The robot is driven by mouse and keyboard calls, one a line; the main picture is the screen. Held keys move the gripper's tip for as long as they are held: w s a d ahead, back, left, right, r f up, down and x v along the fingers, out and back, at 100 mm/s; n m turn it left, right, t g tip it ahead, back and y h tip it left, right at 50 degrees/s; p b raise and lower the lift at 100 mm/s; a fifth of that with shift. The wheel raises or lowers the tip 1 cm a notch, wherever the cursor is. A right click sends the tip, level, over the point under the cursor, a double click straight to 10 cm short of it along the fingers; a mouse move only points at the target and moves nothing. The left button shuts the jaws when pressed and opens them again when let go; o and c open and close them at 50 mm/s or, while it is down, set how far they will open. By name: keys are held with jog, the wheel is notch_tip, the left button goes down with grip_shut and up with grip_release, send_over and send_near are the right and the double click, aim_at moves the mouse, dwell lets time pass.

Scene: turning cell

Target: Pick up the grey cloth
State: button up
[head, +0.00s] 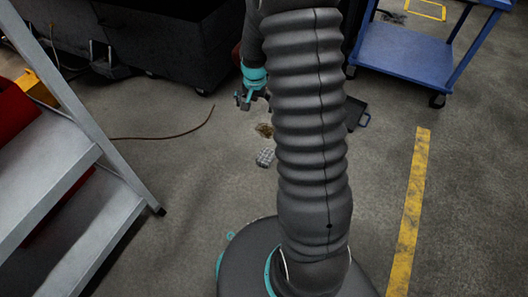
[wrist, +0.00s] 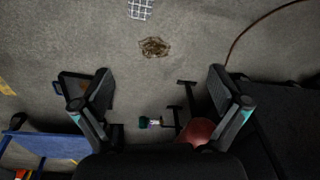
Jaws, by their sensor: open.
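A small grey-and-white checked cloth (head: 265,158) lies on the floor left of my arm in the head view. It also shows at the top edge of the wrist view (wrist: 140,9), partly cut off. My gripper (head: 250,98) hangs above the floor, farther out than the cloth, partly hidden behind my arm. In the wrist view its two fingers (wrist: 158,85) are spread wide with nothing between them; the cloth lies beyond the fingertips, apart from them.
A brown patch of debris (head: 264,130) lies near the cloth. A dark pan (head: 356,113) lies right of my arm. A brown cable (head: 170,135) crosses the floor. Metal steps (head: 85,215) stand left, a blue cart (head: 405,52) back right, and a dark machine (head: 150,45) at the back.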

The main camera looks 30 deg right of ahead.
jog(key=w+d+f+m+g+p, duration=0.15)
jog(key=d+f, duration=0.25)
jog(key=f, duration=1)
jog(key=m+b, duration=0.1)
jog(key=m, duration=0.1)
send_over(266, 156)
jog(key=shift+n, duration=0.25)
jog(key=f, duration=1.3)
jog(key=shift+w+d+f, duration=0.15)
jog(key=shift+w+d, duration=0.05)
jog(key=shift+d, duration=0.15)
jog(key=shift+s+a+f+b, duration=0.1)
jog(key=shift+a+f+b, duration=0.1)
jog(key=shift+f, duration=1.3)
jog(key=shift+s+a+f+b, duration=0.1)
jog(key=shift+f+b, duration=0.05)
jog(key=shift+f, duration=1.3)
jog(key=c, duration=1.2)
